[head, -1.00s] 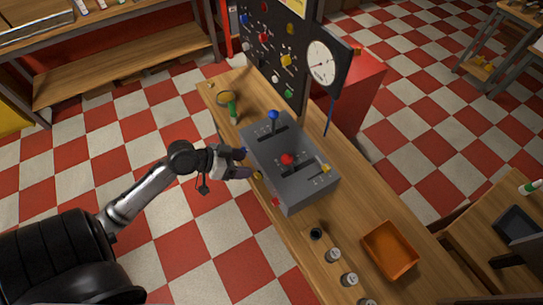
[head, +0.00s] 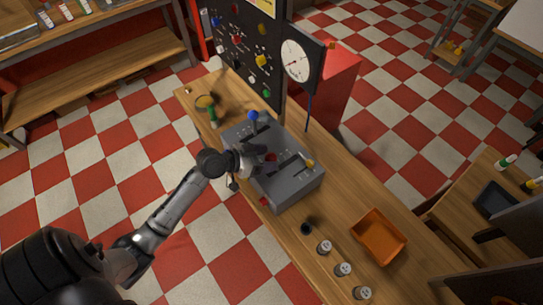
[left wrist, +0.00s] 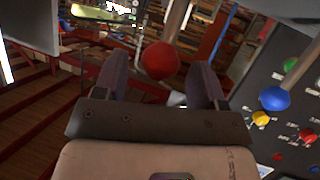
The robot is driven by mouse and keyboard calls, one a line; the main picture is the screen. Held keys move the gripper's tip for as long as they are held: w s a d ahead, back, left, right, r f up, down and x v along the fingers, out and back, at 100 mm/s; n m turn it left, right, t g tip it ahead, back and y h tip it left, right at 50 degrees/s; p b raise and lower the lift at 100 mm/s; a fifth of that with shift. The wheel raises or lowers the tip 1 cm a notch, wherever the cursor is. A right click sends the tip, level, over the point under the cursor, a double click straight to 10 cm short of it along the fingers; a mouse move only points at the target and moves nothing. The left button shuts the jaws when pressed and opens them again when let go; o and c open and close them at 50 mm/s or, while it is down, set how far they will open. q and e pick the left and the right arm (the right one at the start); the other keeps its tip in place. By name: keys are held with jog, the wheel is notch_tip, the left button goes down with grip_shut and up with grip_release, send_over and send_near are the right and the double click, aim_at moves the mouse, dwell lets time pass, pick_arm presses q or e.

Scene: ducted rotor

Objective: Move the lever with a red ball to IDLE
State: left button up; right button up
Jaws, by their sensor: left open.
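The lever with a red ball (head: 271,157) stands in the middle slot of the grey lever box (head: 292,192) on the wooden bench. In the head view the ball is partly hidden by my left gripper (head: 263,160), which reaches over the box from the left. In the left wrist view the red ball (left wrist: 161,60) shows between the two open fingers (left wrist: 160,82), with gaps on both sides; I cannot tell if it touches either. The position labels on the box are too small to read, so IDLE cannot be made out. My right gripper is not in view.
A blue-ball lever (head: 253,116) and a yellow-handled lever (head: 309,163) flank the red one. A dark panel with knobs (head: 240,50) and a dial (head: 298,61) stand behind. An orange tray (head: 379,236) and several small round items lie right of the box.

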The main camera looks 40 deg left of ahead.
pick_arm(q)
jog(key=shift+x, duration=1.15)
jog(key=shift+c, duration=0.2)
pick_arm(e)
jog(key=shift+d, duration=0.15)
